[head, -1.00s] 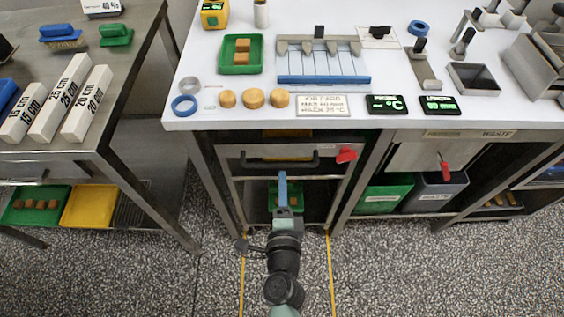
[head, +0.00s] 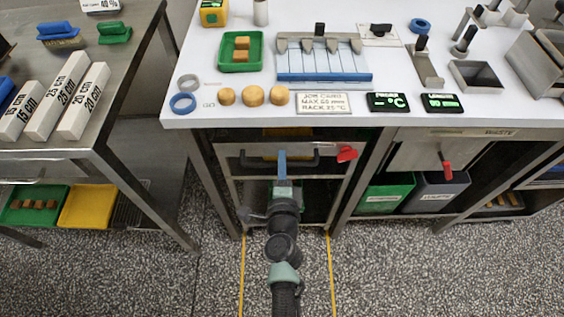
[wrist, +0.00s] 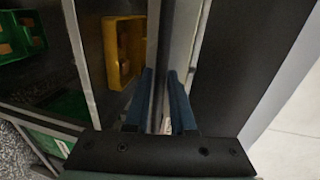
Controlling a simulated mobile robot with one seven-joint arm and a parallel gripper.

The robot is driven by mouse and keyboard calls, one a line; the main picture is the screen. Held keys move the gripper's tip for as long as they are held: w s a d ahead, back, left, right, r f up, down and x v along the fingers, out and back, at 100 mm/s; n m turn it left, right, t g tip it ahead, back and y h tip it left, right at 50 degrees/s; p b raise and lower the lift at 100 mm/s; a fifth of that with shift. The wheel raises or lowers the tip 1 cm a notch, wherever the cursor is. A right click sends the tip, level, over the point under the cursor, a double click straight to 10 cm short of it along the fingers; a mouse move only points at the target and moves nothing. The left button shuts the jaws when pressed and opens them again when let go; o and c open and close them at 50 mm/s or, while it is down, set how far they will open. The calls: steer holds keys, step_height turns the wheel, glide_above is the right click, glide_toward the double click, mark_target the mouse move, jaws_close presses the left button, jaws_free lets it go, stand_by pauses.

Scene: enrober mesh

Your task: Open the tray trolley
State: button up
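The tray trolley (head: 232,153) stands under the white table, with a pale front panel and a dark horizontal handle bar (head: 250,163). A red latch-like piece (head: 347,153) sits at the panel's right end. My gripper (head: 282,154) is at the middle of the handle bar in the head view, its blue fingers overlapping the bar. In the wrist view my gripper (wrist: 160,72) has its two blue fingers apart, with a narrow gap between them. A dark strip and a pale strip run up past the fingertips. I cannot tell whether the bar lies between the fingers.
Table legs (head: 218,185) stand close on both sides of the trolley. Green (head: 388,193) and grey (head: 440,190) bins stand to the right. A steel bench (head: 120,130) is at left. Yellow lines (head: 332,270) mark the clear floor in front.

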jaws_close()
stand_by(1.1)
